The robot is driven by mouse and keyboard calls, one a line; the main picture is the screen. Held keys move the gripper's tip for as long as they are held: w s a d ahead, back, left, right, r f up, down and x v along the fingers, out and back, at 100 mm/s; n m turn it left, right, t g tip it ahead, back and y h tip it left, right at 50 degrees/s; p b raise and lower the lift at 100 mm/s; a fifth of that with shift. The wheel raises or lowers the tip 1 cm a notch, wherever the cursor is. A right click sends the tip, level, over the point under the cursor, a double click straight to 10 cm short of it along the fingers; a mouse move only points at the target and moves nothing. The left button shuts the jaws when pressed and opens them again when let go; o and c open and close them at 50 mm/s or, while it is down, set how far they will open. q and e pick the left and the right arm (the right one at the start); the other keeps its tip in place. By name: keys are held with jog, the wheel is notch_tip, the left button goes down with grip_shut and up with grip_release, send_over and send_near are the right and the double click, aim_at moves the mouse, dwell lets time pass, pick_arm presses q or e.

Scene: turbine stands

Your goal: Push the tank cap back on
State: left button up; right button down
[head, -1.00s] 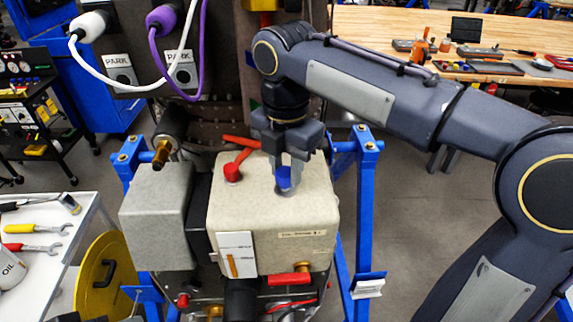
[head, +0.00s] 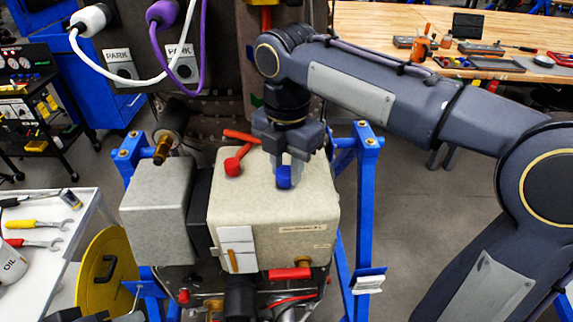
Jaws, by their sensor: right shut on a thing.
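The beige tank (head: 265,220) sits in the blue stand in the middle of the view. My left gripper is not in view.
A red-handled valve (head: 234,163) stands on the tank just left of my right gripper. A grey box (head: 158,210) adjoins the tank's left side. Blue stand posts (head: 366,190) rise close on the right. A white tool table (head: 50,230) is at left.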

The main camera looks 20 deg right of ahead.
jog(key=shift+d+f, duration=0.1)
jog(key=shift+f, duration=0.3)
jog(key=shift+f, duration=0.25)
jog(key=c, duration=1)
grip_release()
jog(key=shift+c, duration=0.2)
jog(key=shift+o, duration=0.9)
jog(key=shift+r, duration=0.2)
jog(key=shift+r, duration=0.1)
